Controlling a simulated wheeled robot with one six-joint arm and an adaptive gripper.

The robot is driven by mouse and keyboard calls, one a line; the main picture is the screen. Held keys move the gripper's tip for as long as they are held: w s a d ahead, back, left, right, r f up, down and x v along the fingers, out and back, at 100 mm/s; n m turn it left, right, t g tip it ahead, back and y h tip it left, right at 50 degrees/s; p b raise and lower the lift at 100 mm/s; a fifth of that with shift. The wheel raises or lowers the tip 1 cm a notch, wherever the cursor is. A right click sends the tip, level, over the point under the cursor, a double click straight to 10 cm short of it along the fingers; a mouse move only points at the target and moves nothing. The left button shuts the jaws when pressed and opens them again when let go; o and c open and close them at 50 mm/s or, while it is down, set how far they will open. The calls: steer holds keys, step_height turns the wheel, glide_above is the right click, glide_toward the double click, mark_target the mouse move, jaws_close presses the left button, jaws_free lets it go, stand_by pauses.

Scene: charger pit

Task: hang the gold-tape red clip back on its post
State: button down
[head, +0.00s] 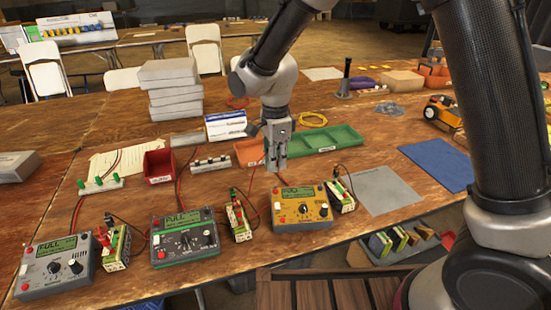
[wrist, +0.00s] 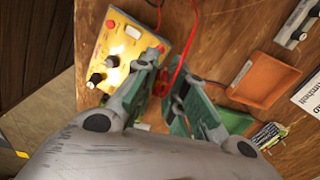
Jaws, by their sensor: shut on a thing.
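My gripper (head: 275,163) points down above the table, behind the yellow charger (head: 302,207). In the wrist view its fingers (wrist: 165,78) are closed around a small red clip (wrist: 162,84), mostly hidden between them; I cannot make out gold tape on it. A red lead (wrist: 177,48) runs from beside the fingers. A pale strip with several short dark posts (head: 211,164) stands left of the gripper, and part of it shows in the wrist view (wrist: 297,24). Another pale strip with green-topped posts (head: 101,184) stands at the far left. I cannot tell which post is the clip's.
A green charger (head: 184,240) and a grey charger (head: 56,266) stand to the left, with battery packs (head: 238,219) between the chargers. An orange tray (head: 249,152) and green tray (head: 325,140) lie behind the gripper. A grey mat (head: 384,190) lies bare at right.

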steer(key=shift+f, duration=3.3)
steer(key=shift+f, duration=0.25)
steer(key=c, duration=1.4)
jaws_free()
steer(key=shift+o, duration=1.1)
steer(key=shift+r, duration=3.8)
